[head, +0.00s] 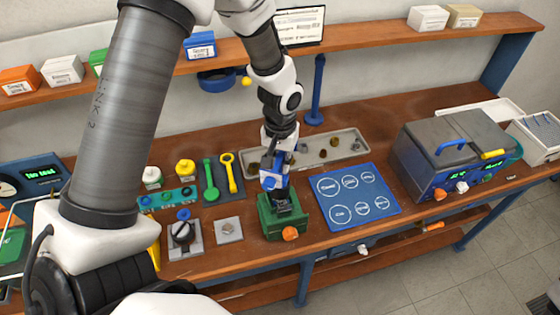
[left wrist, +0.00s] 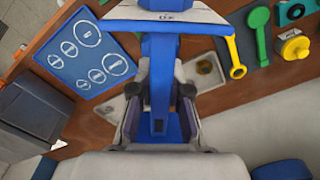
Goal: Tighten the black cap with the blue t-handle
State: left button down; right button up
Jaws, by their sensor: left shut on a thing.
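My left gripper (head: 276,160) reaches down over the green vise (head: 283,224) in the head view. It is shut on the blue t-handle (head: 268,182). In the left wrist view, the blue t-handle (left wrist: 160,75) has its stem between the two dark finger pads of my left gripper (left wrist: 160,95) and its crossbar beyond them. A dark part, which looks like the black cap (head: 284,206), sits at the top of the vise just below the gripper. The gripper and handle partly cover it, so I cannot tell whether they touch. My right gripper is out of view.
A blue mat (head: 355,196) with white outlines lies right of the vise. A grey tray (head: 330,148) with small parts is behind. Green and yellow wrenches (head: 229,172) and a grey fixture with a black knob (head: 184,238) are left. A grey machine (head: 455,150) stands farther right.

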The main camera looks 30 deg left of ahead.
pick_arm(q)
jog(key=shift+m, duration=1.6)
jog(key=shift+d+m, duration=0.1)
jog(key=shift+m, duration=0.7)
jog(key=shift+n, duration=0.3)
jog(key=shift+r, duration=4.05)
